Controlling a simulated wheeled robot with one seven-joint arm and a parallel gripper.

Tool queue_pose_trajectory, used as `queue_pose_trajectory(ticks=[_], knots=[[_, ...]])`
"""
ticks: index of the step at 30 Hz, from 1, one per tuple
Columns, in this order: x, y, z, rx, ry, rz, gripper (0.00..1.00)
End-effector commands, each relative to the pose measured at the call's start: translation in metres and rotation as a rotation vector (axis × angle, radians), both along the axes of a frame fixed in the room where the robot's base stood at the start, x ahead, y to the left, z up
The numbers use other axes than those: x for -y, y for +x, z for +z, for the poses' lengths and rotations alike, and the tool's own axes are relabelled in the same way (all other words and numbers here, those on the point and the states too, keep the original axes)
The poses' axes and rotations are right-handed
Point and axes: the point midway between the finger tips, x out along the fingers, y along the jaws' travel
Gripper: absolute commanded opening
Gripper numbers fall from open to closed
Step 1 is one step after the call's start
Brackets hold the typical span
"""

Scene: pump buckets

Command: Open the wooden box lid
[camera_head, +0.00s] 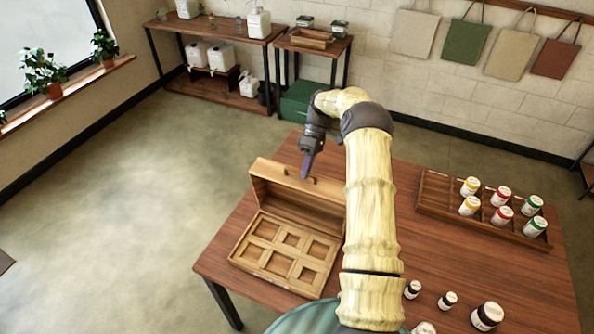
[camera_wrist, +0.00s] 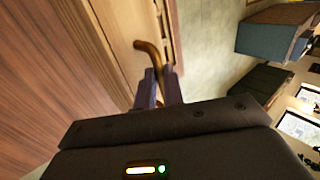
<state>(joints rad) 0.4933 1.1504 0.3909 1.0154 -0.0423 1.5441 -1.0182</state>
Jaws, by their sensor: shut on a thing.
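The wooden box (camera_head: 283,255) sits on the table with its compartments facing up, and they look empty. Its lid (camera_head: 283,194) stands raised at the back of the box. A curved handle (camera_head: 298,177) is on the lid, and it shows in the wrist view as a bent brown bar (camera_wrist: 148,50). My gripper (camera_head: 306,172) is at the handle, with its fingers (camera_wrist: 159,82) shut on it.
The brown table (camera_head: 455,265) carries a divided tray (camera_head: 445,205) with several lidded jars at the right. Dark-lidded jars (camera_head: 487,315) stand at the front right. A side table (camera_head: 313,45) and a shelf (camera_head: 215,32) stand at the back. The floor at left is clear.

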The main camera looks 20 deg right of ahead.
Motion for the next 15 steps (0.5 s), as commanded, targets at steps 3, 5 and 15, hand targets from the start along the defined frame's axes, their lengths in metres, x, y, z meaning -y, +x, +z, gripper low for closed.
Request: queue_pose_trajectory(ticks=[3, 5, 15], knots=[[0.0065, -0.0044, -0.0132, -0.014, -0.007, 0.0, 0.0], [0.0073, -0.0047, -0.0132, -0.014, -0.006, 0.0, 0.0], [0.0078, -0.0053, -0.0133, -0.016, -0.006, 0.0, 0.12]])
